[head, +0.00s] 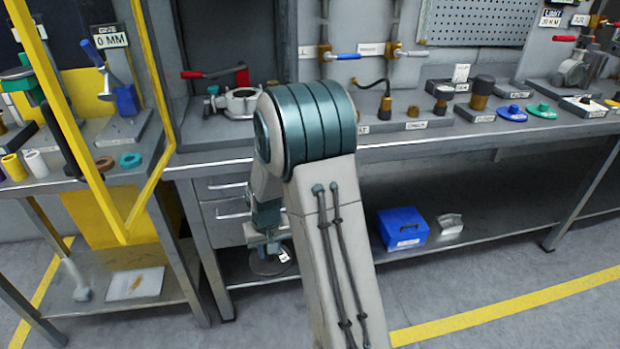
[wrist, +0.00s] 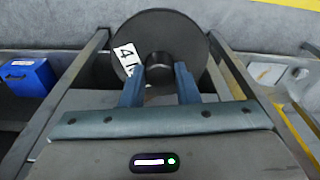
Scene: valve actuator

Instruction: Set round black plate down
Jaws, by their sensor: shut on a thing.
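The round black plate (wrist: 182,32) fills the top middle of the wrist view. It has a white label reading "4" and more, partly hidden by a finger, and a dark central knob. My gripper (wrist: 160,78) is shut on that knob, with one blue-grey finger on each side. In the head view, my gripper (head: 266,240) points down in front of the workbench, below its top. The plate (head: 266,267) hangs flat beneath it, near the lower shelf's height. I cannot tell whether the plate touches anything below.
A blue box (head: 403,228) and a small grey part (head: 450,224) sit on the lower shelf (head: 490,205). Drawers (head: 225,200) are behind my gripper. The workbench top (head: 400,142) holds several fittings. Bench legs stand on both sides.

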